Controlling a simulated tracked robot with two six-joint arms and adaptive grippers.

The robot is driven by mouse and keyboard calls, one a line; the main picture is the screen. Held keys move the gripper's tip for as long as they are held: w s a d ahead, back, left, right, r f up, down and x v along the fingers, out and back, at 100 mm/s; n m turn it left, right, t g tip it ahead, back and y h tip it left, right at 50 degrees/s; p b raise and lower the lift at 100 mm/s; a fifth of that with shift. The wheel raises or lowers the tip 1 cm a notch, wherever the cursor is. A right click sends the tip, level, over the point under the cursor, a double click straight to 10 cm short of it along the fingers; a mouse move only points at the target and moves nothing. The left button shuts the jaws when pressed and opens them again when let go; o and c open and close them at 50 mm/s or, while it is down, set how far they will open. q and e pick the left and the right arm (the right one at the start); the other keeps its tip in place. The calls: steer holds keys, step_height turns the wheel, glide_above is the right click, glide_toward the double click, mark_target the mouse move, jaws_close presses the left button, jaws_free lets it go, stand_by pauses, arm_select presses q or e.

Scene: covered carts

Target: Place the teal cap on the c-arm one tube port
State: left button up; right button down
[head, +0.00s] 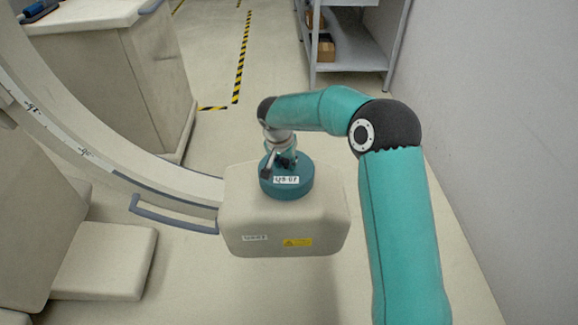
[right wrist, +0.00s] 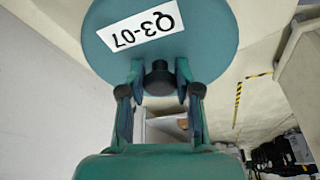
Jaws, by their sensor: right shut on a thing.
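The teal cap (head: 286,187) is a round disc with a white label, over the top of the beige c-arm tube housing (head: 325,215). It covers that part of the housing, so the port under it is hidden. I cannot tell whether the cap touches the housing or hovers just above it. My right gripper (head: 280,162) is above the cap and shut on its knob. In the right wrist view the cap (right wrist: 205,50) fills the top, label Q3-07 upside down, with its dark knob between the fingers of my right gripper (right wrist: 160,88). My left gripper is not in view.
The curved c-arm (head: 100,165) with a grey handle (head: 172,218) runs in from the left to the housing. A beige cabinet (head: 150,90) stands at the upper left. A grey shelf (head: 350,58) with boxes is at the back. A wall (head: 500,120) bounds the right.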

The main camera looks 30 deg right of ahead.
steer(key=shift+f, duration=0.95)
steer(key=shift+f, duration=0.1)
steer(key=c, duration=0.8)
jaws_free()
steer(key=shift+r, duration=0.3)
steer(key=v, duration=1.1)
steer(key=shift+s+r+p, duration=0.15)
steer(key=shift+r+p, duration=0.15)
steer(key=shift+p, duration=0.1)
